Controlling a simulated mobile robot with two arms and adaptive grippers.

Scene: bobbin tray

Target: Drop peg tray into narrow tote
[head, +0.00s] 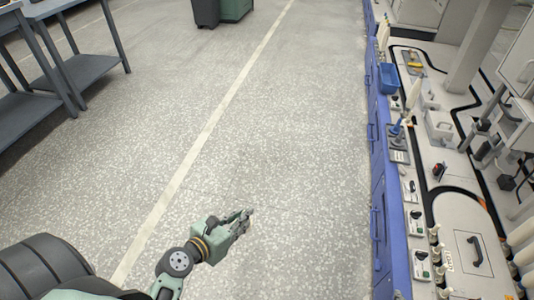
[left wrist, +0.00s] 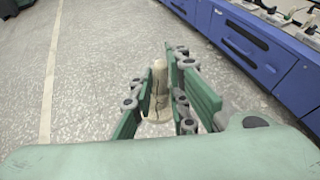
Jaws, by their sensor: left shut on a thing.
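My left gripper (head: 244,218) is out over the open floor in the head view. In the left wrist view its green fingers are shut on a slender cream bobbin-like piece (left wrist: 159,88), which has a wider round end nearest the camera. In the head view the fingers mostly hide this piece. I cannot make out a peg tray in either view, and no container is clearly the narrow tote. My right gripper is not in view.
A long blue-fronted machine (head: 379,190) runs along the right, with a small blue bin (head: 388,77) on it. Grey tables (head: 60,60) stand at left. A dark grey bin (head: 205,13) and a green bin (head: 236,9) stand far ahead. The floor between is clear.

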